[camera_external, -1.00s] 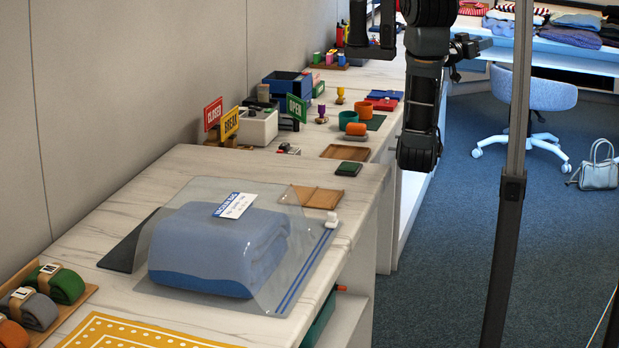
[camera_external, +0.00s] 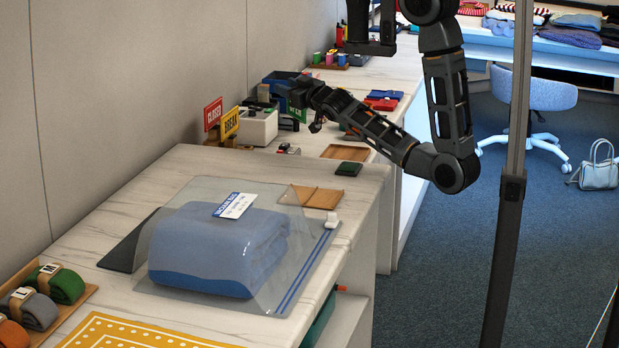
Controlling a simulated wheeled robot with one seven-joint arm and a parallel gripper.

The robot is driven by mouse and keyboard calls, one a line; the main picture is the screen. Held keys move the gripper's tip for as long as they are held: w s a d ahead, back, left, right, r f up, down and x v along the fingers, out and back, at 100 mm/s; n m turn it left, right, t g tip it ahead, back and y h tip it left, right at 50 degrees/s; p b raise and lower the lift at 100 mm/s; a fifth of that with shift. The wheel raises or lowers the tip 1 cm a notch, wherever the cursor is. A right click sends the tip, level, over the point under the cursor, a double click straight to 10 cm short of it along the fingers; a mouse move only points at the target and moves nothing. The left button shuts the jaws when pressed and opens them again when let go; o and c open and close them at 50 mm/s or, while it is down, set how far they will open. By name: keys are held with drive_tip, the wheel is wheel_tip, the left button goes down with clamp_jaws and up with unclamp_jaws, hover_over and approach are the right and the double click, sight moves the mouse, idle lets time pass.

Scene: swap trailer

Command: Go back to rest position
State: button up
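My gripper (camera_external: 316,122) is over the counter in front of the wall, close to the green OPEN sign and the white box (camera_external: 257,127). My forearm reaches to it from the right, with the elbow low beside the counter. The gripper is small and dark here, so I cannot tell whether its fingers are open or shut. I see nothing clearly held in it.
Red CLOSED (camera_external: 212,114) and yellow BREAK (camera_external: 230,124) signs stand by the wall. A grey post (camera_external: 508,220) stands right; open carpet surrounds it.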

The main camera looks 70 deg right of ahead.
drive_tip(key=a+f+n+t+y, duration=0.1)
drive_tip(key=a+n+t+y, duration=0.3)
drive_tip(key=a, duration=0.8)
drive_tip(key=a+f+n+g+y, duration=0.1)
drive_tip(key=a+y, duration=0.5)
drive_tip(key=a, duration=0.6)
drive_tip(key=s+a+r+n+y, duration=0.1)
drive_tip(key=s+a+n+y, duration=0.1)
drive_tip(key=s+a+y, duration=0.55)
drive_tip(key=s+a+r+n+y, duration=0.15)
drive_tip(key=s+a, duration=0.35)
drive_tip(key=a, duration=0.6)
drive_tip(key=s+d+n+y+b, duration=0.1)
drive_tip(key=s+n+y+b, duration=0.4)
drive_tip(key=s, duration=0.7)
drive_tip(key=s+d+f+m+g+h, duration=0.1)
drive_tip(key=d+f+m+h, duration=0.2)
drive_tip(key=d, duration=0.3)
drive_tip(key=s+d+f+m+g+h, duration=0.1)
drive_tip(key=s+d+f+m+h, duration=0.1)
drive_tip(key=d+h, duration=0.4)
drive_tip(key=s+d+f+m+g+h, duration=0.1)
drive_tip(key=s+d+f+m+h, duration=0.1)
drive_tip(key=d, duration=0.4)
drive_tip(key=shift+d+f+m+h, duration=0.1)
drive_tip(key=shift+f+m+h, duration=0.85)
drive_tip(key=shift+h, duration=0.45)
